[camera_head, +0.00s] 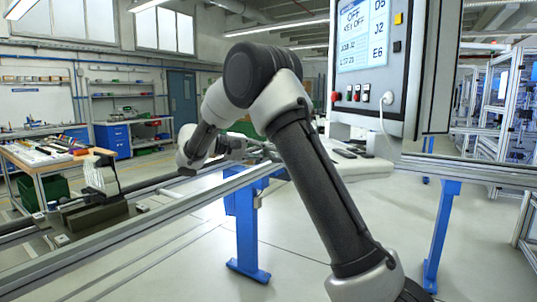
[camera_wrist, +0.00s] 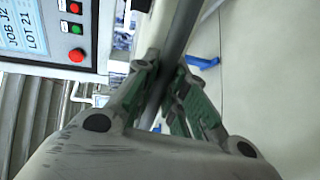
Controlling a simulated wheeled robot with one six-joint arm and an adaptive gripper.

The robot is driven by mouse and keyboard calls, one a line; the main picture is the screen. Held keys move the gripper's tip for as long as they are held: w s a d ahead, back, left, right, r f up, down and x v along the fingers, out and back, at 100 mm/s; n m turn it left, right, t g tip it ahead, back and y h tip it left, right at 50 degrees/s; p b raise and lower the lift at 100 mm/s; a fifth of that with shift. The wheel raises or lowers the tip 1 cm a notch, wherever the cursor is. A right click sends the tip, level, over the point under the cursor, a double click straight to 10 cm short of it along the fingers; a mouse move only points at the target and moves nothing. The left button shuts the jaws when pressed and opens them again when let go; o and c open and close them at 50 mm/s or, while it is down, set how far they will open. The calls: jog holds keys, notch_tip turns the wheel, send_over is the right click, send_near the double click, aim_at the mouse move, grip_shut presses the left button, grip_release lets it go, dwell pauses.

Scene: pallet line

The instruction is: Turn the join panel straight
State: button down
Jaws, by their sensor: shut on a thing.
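The join panel is a grey control box (camera_head: 408,75) with a lit screen and red and green buttons at the upper right of the head view. Its face looks slightly tilted there. It also shows at the upper left of the wrist view (camera_wrist: 103,40), turned sideways by the camera. My gripper (camera_head: 241,148) is left of and below the box, partly hidden behind my arm. In the wrist view its green-padded fingers (camera_wrist: 168,85) are shut on a grey bar (camera_wrist: 181,30). I cannot tell whether this bar belongs to the panel.
A metal rail line (camera_head: 215,190) on blue legs (camera_head: 246,235) crosses the front. A white cable (camera_head: 388,125) hangs from the box. A white surface with dark items (camera_head: 362,168) lies below it. A cluttered workbench (camera_head: 45,155) stands at left. Open floor shows beneath.

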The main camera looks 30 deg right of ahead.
jog(key=shift+w, duration=0.25)
jog(key=c, duration=1.5)
grip_release()
jog(key=shift+o, duration=0.2)
jog(key=v, duration=1.2)
jog(key=shift+f, duration=0.15)
